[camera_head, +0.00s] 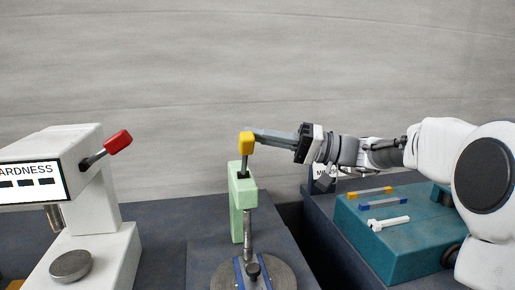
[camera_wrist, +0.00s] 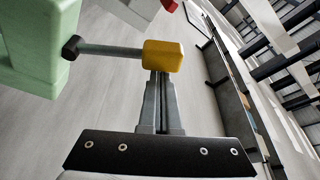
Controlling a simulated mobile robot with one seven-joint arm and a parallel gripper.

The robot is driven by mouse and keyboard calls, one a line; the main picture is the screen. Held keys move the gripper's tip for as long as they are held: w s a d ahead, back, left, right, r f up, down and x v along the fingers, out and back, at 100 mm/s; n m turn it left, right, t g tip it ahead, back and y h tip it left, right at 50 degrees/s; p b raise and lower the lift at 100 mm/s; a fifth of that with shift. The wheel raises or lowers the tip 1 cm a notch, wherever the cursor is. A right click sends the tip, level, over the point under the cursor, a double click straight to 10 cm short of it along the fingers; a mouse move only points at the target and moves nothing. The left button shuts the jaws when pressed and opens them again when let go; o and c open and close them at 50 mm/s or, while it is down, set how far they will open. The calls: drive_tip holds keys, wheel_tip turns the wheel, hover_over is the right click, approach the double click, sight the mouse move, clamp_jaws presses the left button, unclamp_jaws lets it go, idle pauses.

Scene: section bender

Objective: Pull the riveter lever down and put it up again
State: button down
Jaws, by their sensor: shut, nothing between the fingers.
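The riveter is a light green upright body (camera_head: 243,195) with a round grey base (camera_head: 253,274). Its lever ends in a yellow knob (camera_head: 247,143), which stands above the green body, so the lever is raised. In the wrist view the yellow knob (camera_wrist: 163,56) sits at the end of a grey rod (camera_wrist: 112,50) that runs to a dark pivot on the green body (camera_wrist: 30,45). My gripper (camera_head: 259,137) is shut and empty, reaching in from the right. Its fingertips (camera_wrist: 158,75) are right at the knob; I cannot tell whether they touch it.
A white hardness tester (camera_head: 88,190) with a red-tipped lever (camera_head: 118,142) stands at the left. At the right, a teal box (camera_head: 385,245) carries yellow, blue and white pieces. A dark gap separates the two tables. A grey wall is behind.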

drive_tip(key=shift+s+f+n+b, duration=0.2)
drive_tip(key=shift+n+b, duration=0.1)
drive_tip(key=shift+b, duration=0.05)
idle(0.3)
